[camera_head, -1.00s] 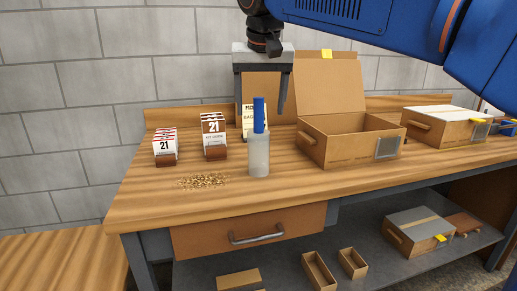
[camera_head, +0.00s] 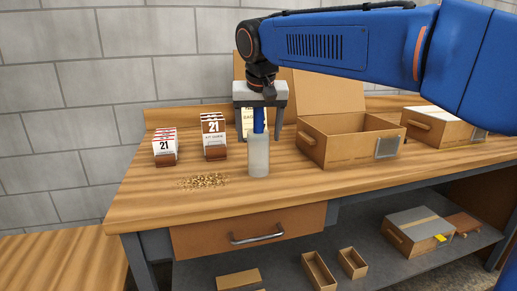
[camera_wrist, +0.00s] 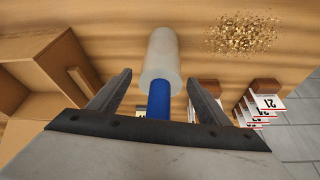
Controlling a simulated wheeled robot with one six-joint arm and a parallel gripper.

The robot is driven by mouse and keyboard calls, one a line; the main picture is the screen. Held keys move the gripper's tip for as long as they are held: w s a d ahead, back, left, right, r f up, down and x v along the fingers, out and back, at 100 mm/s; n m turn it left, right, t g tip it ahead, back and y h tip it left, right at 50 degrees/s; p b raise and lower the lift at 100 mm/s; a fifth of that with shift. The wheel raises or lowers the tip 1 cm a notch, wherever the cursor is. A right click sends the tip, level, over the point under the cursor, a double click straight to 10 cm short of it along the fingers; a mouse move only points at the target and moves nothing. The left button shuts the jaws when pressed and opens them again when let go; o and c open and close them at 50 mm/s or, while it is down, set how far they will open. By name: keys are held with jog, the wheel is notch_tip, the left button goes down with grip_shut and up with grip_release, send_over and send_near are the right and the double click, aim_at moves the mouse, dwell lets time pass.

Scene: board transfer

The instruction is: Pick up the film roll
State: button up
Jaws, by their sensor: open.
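The film roll (camera_head: 258,157) is a pale, translucent cylinder with a blue handle (camera_head: 259,121) on top. It stands upright on the wooden bench, left of the open box. My gripper (camera_head: 259,134) points down over it, with its fingers on either side of the blue handle. In the wrist view, the film roll (camera_wrist: 162,55) and its blue handle lie between my open fingers (camera_wrist: 158,82), with gaps on both sides. Nothing is gripped.
An open cardboard box (camera_head: 345,150) stands right of the roll, and a closed box (camera_head: 440,131) farther right. Two card stacks (camera_head: 164,148) (camera_head: 214,142) stand left. Loose grains (camera_head: 203,181) lie on the bench (camera_head: 300,184). The front of the bench is mostly clear.

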jog(key=c, duration=1.7)
